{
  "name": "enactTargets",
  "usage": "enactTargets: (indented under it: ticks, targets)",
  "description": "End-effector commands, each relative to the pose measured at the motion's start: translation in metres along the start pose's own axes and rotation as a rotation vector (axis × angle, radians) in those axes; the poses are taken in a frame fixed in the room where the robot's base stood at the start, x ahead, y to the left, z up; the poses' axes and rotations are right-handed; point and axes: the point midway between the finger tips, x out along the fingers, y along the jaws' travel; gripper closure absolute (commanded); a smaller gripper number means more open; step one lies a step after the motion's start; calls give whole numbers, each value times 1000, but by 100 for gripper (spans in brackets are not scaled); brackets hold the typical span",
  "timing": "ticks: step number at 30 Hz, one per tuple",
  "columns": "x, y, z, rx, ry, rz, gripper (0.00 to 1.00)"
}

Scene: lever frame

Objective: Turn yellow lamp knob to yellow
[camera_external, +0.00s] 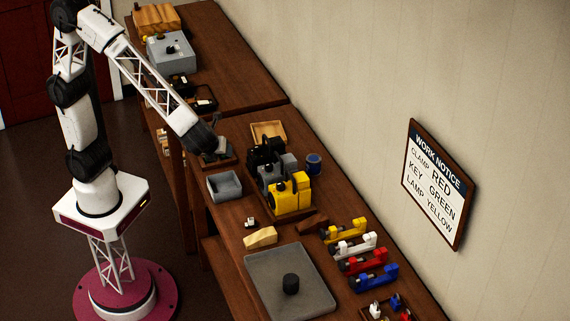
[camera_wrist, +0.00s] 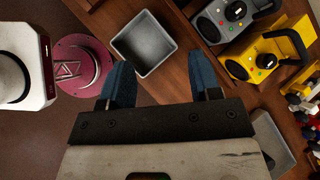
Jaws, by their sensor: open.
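The yellow lamp (camera_external: 291,193) stands on a wooden base on the bench, in front of a grey unit and a black unit. In the wrist view, the yellow lamp (camera_wrist: 247,65) is at the right, with a black handle. Its dark round knob (camera_wrist: 264,61) has small coloured dots around it. The knob's exact setting is too small to tell. My gripper (camera_wrist: 164,75) is open and empty, with two blue fingers apart. In the external view, my gripper (camera_external: 217,150) is to the upper left of the lamp, apart from it.
A grey unit (camera_wrist: 222,22) with its own knob is beside the lamp. An empty grey bin (camera_external: 225,186) is left of the lamp. A grey tray (camera_external: 265,275) and several coloured clamps (camera_external: 362,258) lie nearer. A wall notice (camera_external: 437,185) reads clamp red, key green, lamp yellow.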

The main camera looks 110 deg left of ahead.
Motion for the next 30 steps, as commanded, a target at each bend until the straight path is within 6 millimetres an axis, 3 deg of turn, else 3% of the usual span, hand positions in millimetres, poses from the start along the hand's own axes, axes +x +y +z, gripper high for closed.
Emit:
enactTargets:
  ticks: [18, 24, 30]
  targets:
    - [14, -143, -55, 582, 300, -130, 42]
    - [18, -173, -64, 697, 341, -193, 42]
    - [18, -183, -66, 735, 352, -218, 42]
